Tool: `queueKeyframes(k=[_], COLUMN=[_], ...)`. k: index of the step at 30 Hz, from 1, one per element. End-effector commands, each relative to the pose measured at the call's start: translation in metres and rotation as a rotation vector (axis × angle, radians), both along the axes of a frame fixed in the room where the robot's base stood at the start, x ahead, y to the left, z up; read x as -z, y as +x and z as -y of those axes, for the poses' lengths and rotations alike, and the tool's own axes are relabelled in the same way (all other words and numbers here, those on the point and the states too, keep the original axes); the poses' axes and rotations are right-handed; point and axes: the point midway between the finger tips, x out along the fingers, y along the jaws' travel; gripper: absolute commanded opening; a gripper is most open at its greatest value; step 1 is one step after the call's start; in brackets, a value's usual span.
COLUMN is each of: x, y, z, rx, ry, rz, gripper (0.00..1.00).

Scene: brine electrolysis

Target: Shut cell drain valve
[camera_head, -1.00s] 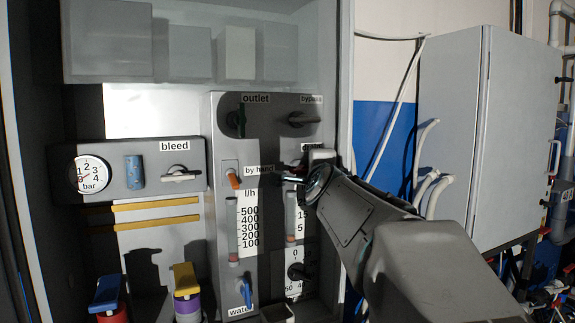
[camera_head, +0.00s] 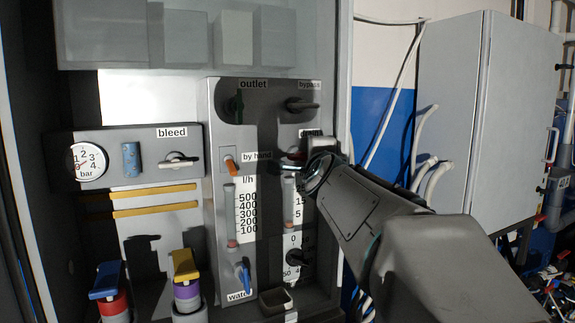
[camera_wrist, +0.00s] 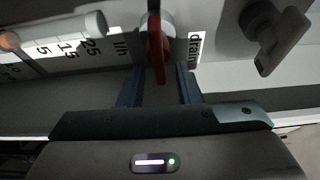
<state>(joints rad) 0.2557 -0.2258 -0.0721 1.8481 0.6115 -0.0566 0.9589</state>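The drain valve's red handle (camera_wrist: 157,50) points down in the wrist view, with the "drain" label (camera_wrist: 195,48) to its right. My gripper (camera_wrist: 157,88) has its two fingers apart, one on each side of the handle's lower end. Gaps show between handle and fingers. In the head view my gripper (camera_head: 290,167) reaches the panel from the right, just below the partly covered drain label (camera_head: 312,133). The red handle is hidden or too small to make out there.
The dark bypass handle (camera_head: 302,105) is above my gripper and also shows in the wrist view (camera_wrist: 275,38). A small flowmeter (camera_head: 289,207) is below it. The orange by-hand lever (camera_head: 231,167), green outlet handle (camera_head: 239,107) and blue water handle (camera_head: 246,278) are left.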

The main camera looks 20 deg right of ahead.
Motion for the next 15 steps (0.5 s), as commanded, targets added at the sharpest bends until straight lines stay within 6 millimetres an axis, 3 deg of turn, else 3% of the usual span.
queueKeyframes(k=[15], x=[-0.003], y=[-0.085], z=[-0.032], rx=[0.001], ry=[-0.002], rz=[0.002], gripper=[0.31])
